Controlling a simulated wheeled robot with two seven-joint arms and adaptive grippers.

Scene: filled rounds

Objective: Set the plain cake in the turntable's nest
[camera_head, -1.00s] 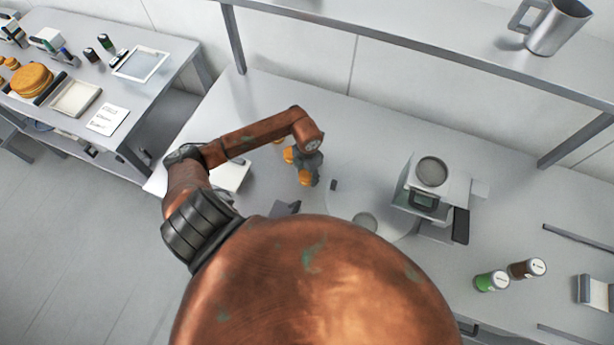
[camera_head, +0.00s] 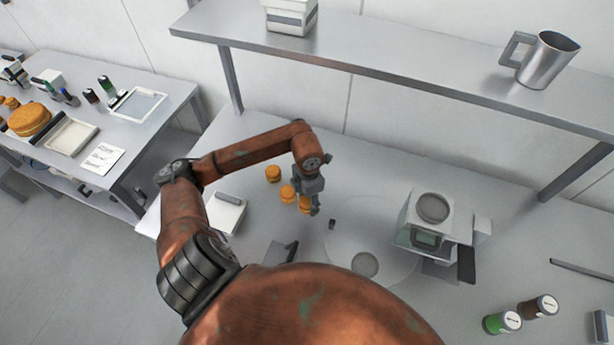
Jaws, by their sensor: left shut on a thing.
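My left gripper (camera_head: 309,196) reaches down over the bench and is shut on a small golden-brown cake (camera_head: 304,205), partly hidden by the fingers. Two similar cakes stand to its left, a near one (camera_head: 287,194) and a farther one (camera_head: 273,173). I cannot make out any topping at this size. The pale round turntable (camera_head: 345,240) lies to the right of the gripper, with a grey round nest (camera_head: 365,265) near its front. The held cake is left of the turntable, apart from it. My right gripper is out of view.
A white and grey machine (camera_head: 432,209) stands just right of the turntable. A shelf (camera_head: 400,75) with a metal jug (camera_head: 541,60) spans the back. My copper arm hides the front.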

